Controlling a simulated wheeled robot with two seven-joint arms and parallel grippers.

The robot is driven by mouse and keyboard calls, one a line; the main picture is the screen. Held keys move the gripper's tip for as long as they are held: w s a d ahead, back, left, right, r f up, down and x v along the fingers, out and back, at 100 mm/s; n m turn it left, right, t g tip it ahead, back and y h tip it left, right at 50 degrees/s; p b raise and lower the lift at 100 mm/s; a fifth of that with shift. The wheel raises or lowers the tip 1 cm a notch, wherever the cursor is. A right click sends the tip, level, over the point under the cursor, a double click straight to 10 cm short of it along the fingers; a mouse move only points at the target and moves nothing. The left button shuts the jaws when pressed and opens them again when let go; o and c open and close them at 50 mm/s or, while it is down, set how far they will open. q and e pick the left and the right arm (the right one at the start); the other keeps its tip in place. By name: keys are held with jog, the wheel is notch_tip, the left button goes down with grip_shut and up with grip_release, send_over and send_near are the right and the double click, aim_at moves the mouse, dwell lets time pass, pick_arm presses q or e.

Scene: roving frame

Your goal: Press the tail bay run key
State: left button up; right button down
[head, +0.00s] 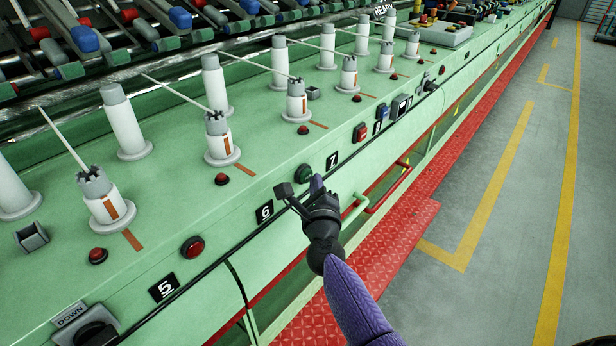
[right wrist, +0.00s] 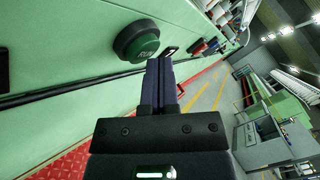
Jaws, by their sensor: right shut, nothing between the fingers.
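The green run key (head: 303,173) is a round button on the machine's pale green front panel, between the plates numbered 6 and 7. In the right wrist view the green button (right wrist: 138,42) shows the word RUN and sits in a dark collar. My right gripper (head: 317,183) is shut and empty, just to the right of and below the button in the head view. In the right wrist view its fingertips (right wrist: 160,62) lie close to the button's lower right edge. I cannot tell whether they touch it. My left gripper is not in view.
A red button (head: 193,247) sits between plates 5 and 6, and a red switch (head: 361,132) lies beyond plate 7. White spindles (head: 222,140) stand along the machine top. A red step (head: 385,250) runs below the panel; the grey floor (head: 500,240) at right is clear.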

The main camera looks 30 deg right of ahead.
jog(key=shift+w+a, duration=0.15)
jog(key=shift+w, duration=0.2)
dwell(0.6)
dwell(0.3)
jog(key=shift+s+d, duration=0.35)
jog(key=shift+s, duration=0.4)
jog(key=s, duration=0.1)
jog(key=s+d+p, duration=0.1)
jog(key=s, duration=0.1)
jog(key=s+d, duration=0.1)
jog(key=shift+s+p, duration=0.3)
jog(key=shift+p, duration=0.1)
jog(key=shift+a+f, duration=0.1)
